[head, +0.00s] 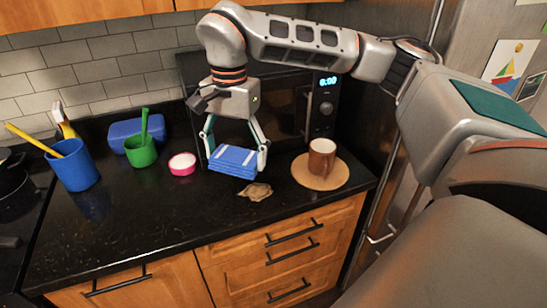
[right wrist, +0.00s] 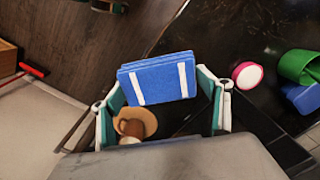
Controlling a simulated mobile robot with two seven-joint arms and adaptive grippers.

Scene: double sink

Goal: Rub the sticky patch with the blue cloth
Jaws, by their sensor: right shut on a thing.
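The blue cloth (head: 233,160), folded with white stripes, is between the fingers of my right gripper (head: 236,166), which is shut on it. The gripper points down over the black counter. In the right wrist view the cloth (right wrist: 157,78) spans the space between the fingertips. The sticky patch (head: 256,191), a tan irregular smear, lies on the counter just in front of the cloth and slightly right, apart from it in the picture. I cannot tell whether the cloth touches the counter. My left gripper is not in view.
A brown mug (head: 321,157) stands on a round cork mat (head: 320,183) to the right. A pink-and-white round dish (head: 182,164), green cup (head: 141,152), blue box (head: 124,131) and blue cup (head: 73,168) are to the left. A microwave (head: 324,105) stands behind. The front counter is clear.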

